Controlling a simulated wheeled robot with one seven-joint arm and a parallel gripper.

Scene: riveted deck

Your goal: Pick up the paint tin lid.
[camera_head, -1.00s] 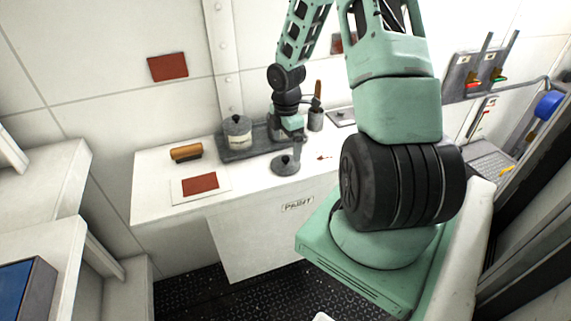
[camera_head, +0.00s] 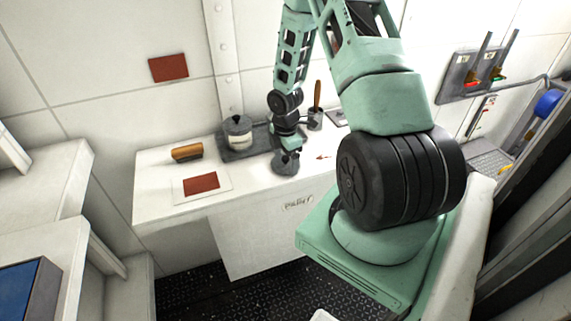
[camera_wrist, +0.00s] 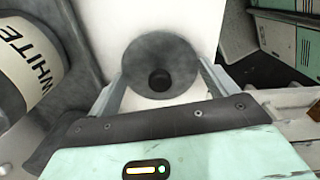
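The paint tin lid is a round dark grey disc with a dark knob in its middle. It lies on the white counter (camera_head: 240,192) near its front edge, in the head view (camera_head: 284,169) and in the upper middle of the wrist view (camera_wrist: 160,52). My gripper (camera_head: 286,157) points down over the lid. In the wrist view my gripper (camera_wrist: 160,76) is open, with one finger at each side of the disc. I cannot tell whether the fingers touch its rim. The head view shows the lid partly hidden by my gripper.
A tin labelled WHITE (camera_wrist: 24,68) stands close to the left in the wrist view, on a grey tray (camera_head: 249,146). A cup (camera_head: 315,119) with a brush is behind my gripper. A wooden-backed brush (camera_head: 187,152) and a red card (camera_head: 201,183) lie left.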

